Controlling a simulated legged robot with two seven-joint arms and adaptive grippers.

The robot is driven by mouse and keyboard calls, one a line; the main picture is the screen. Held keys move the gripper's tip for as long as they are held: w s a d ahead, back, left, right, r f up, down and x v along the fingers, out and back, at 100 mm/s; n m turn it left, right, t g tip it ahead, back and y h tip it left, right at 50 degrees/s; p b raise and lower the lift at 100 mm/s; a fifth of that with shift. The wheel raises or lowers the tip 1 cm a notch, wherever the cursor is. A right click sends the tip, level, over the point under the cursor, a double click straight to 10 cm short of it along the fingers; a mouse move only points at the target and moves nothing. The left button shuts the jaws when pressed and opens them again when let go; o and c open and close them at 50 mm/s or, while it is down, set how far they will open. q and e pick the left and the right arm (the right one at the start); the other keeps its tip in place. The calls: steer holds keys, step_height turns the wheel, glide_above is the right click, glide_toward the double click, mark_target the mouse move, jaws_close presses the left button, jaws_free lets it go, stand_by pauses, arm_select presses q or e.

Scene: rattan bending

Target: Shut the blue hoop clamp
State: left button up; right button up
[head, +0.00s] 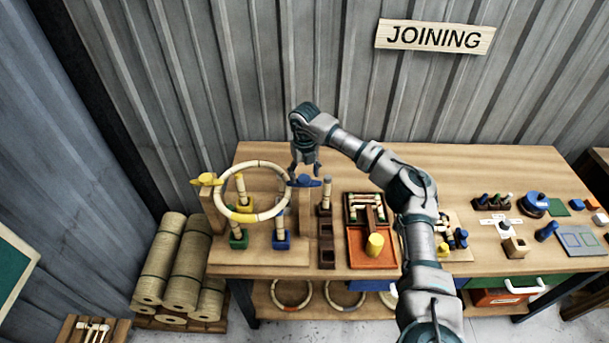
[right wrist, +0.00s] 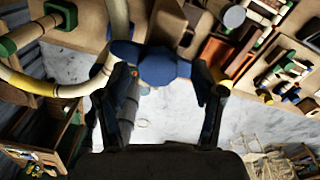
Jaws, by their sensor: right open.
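The blue hoop clamp (head: 306,182) sits at the right side of an upright rattan hoop (head: 229,192) on the wooden bench. In the right wrist view, the blue clamp (right wrist: 152,66) shows as a wide blue handle, with the hoop (right wrist: 84,88) to its left. My right gripper (head: 305,170) is open just above the blue clamp. In the right wrist view its fingers (right wrist: 160,98) stand on either side of the clamp's handle, apart from each other. Whether they touch it I cannot tell. A yellow clamp (head: 206,180) is at the hoop's left side. My left gripper is not in view.
Green (head: 238,240) and blue (head: 281,241) blocks with rattan posts stand below the hoop. A dark rack (head: 326,240) and an orange tray (head: 360,253) stand to the right. My right arm crosses the bench. Rattan rolls (head: 184,260) stand at the left.

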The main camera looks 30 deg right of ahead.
mark_target(305, 177)
step_height(305, 177, up, 11)
steer(key=shift+w, duration=0.15)
steer(key=shift+f, duration=0.25)
stand_by(0.4)
